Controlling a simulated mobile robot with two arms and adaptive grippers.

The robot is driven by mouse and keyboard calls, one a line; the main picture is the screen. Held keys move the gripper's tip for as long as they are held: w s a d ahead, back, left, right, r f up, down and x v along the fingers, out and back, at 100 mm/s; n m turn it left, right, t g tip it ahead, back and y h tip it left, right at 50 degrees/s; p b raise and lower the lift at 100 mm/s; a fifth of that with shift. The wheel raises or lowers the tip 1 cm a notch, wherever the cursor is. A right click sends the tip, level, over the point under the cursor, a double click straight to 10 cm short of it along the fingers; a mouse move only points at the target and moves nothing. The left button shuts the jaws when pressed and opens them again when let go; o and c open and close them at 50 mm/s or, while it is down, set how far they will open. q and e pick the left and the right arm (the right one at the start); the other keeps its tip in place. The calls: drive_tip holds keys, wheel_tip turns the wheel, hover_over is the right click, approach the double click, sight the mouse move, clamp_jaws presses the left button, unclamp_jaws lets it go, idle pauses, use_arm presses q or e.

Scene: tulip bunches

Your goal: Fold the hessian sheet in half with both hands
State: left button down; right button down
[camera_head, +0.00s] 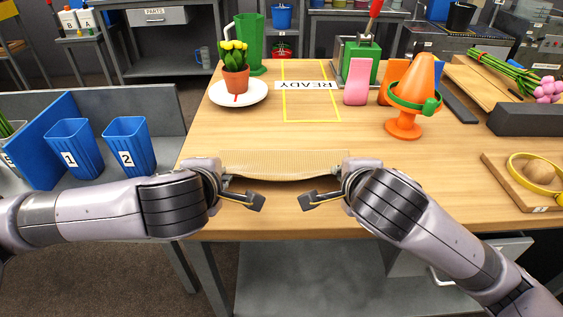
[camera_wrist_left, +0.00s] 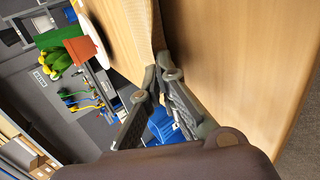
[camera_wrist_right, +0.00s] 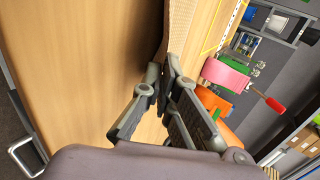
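The hessian sheet (camera_head: 283,163) is a tan, ribbed strip spanning the gap between my two hands near the table's front edge. Its near edge sags a little, with shadow under it. My left gripper (camera_head: 227,178) is shut on the sheet's left end; in the left wrist view the fingertips (camera_wrist_left: 162,76) meet at the sheet (camera_wrist_left: 138,14). My right gripper (camera_head: 338,173) is shut on the right end; in the right wrist view its fingertips (camera_wrist_right: 165,75) close at the sheet's edge (camera_wrist_right: 182,25). The fingers hide the gripped corners.
Behind the sheet are a plate (camera_head: 238,93) with a potted plant (camera_head: 236,75), a yellow-outlined READY area (camera_head: 312,104), a pink block (camera_head: 357,83) and an orange stand (camera_head: 405,110). A wooden board (camera_head: 510,180) lies right. Table between sheet and READY area is clear.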

use_arm(q)
drive_tip(key=c, duration=2.3)
unclamp_jaws()
use_arm(e)
drive_tip(key=c, duration=2.3)
unclamp_jaws()
